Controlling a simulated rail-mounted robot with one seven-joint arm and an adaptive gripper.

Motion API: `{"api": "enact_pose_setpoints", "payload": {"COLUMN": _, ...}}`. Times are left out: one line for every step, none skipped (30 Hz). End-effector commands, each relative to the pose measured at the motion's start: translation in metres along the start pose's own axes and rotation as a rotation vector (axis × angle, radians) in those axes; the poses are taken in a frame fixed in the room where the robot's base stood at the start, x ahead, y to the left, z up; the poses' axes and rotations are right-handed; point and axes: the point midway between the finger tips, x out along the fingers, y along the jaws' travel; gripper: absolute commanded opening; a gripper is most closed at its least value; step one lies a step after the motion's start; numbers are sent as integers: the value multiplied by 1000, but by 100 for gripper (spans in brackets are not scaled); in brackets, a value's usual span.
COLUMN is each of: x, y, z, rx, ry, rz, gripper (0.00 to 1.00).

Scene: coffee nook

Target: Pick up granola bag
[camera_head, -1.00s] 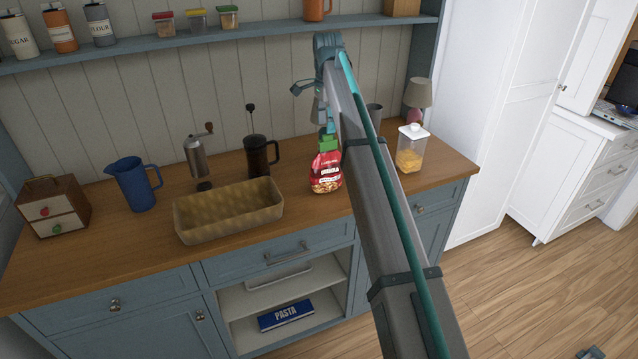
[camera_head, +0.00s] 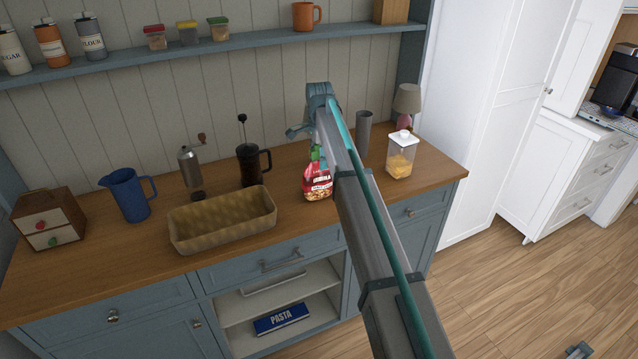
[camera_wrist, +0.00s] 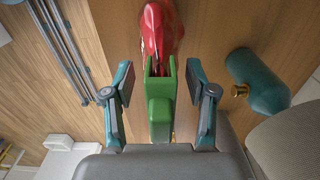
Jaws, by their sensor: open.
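The granola bag (camera_head: 317,182) is red with a green clip at its top and stands on the wooden counter, partly hidden behind my arm. In the wrist view the red bag (camera_wrist: 160,28) is at the top centre, and its green clip (camera_wrist: 160,105) lies between my two fingers. My gripper (camera_wrist: 161,90) is open, with one finger on each side of the clip and a visible gap on both sides. In the head view my gripper is mostly hidden by my arm at the bag's top.
Left of the bag are a french press (camera_head: 251,165), a wicker basket (camera_head: 222,222) and a blue pitcher (camera_head: 128,194). To its right are a clear container (camera_head: 401,157), a grey cup (camera_head: 363,132) and a lamp (camera_head: 408,100). A shelf (camera_head: 240,41) runs above.

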Motion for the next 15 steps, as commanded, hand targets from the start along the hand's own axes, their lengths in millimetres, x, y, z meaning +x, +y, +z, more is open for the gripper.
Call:
{"api": "enact_pose_setpoints", "payload": {"x": 1, "y": 0, "z": 0, "rx": 0, "ry": 0, "rz": -1, "gripper": 57}}
{"api": "enact_pose_setpoints", "payload": {"x": 1, "y": 0, "z": 0, "rx": 0, "ry": 0, "rz": -1, "gripper": 57}}
{"api": "enact_pose_setpoints", "payload": {"x": 1, "y": 0, "z": 0, "rx": 0, "ry": 0, "rz": -1, "gripper": 57}}
{"api": "enact_pose_setpoints", "payload": {"x": 1, "y": 0, "z": 0, "rx": 0, "ry": 0, "rz": -1, "gripper": 57}}
{"api": "enact_pose_setpoints", "payload": {"x": 1, "y": 0, "z": 0, "rx": 0, "ry": 0, "rz": -1, "gripper": 57}}
{"api": "enact_pose_setpoints", "payload": {"x": 1, "y": 0, "z": 0, "rx": 0, "ry": 0, "rz": -1, "gripper": 55}}
{"api": "enact_pose_setpoints", "payload": {"x": 1, "y": 0, "z": 0, "rx": 0, "ry": 0, "rz": -1, "gripper": 50}}
{"api": "enact_pose_setpoints", "payload": {"x": 1, "y": 0, "z": 0, "rx": 0, "ry": 0, "rz": -1, "gripper": 45}}
{"api": "enact_pose_setpoints", "payload": {"x": 1, "y": 0, "z": 0, "rx": 0, "ry": 0, "rz": -1, "gripper": 38}}
{"api": "enact_pose_setpoints", "payload": {"x": 1, "y": 0, "z": 0, "rx": 0, "ry": 0, "rz": -1, "gripper": 33}}
{"api": "enact_pose_setpoints", "payload": {"x": 1, "y": 0, "z": 0, "rx": 0, "ry": 0, "rz": -1, "gripper": 28}}
{"api": "enact_pose_setpoints", "payload": {"x": 1, "y": 0, "z": 0, "rx": 0, "ry": 0, "rz": -1, "gripper": 22}}
{"api": "enact_pose_setpoints", "payload": {"x": 1, "y": 0, "z": 0, "rx": 0, "ry": 0, "rz": -1, "gripper": 17}}
{"api": "enact_pose_setpoints", "payload": {"x": 1, "y": 0, "z": 0, "rx": 0, "ry": 0, "rz": -1, "gripper": 12}}
{"api": "enact_pose_setpoints", "payload": {"x": 1, "y": 0, "z": 0, "rx": 0, "ry": 0, "rz": -1, "gripper": 5}}
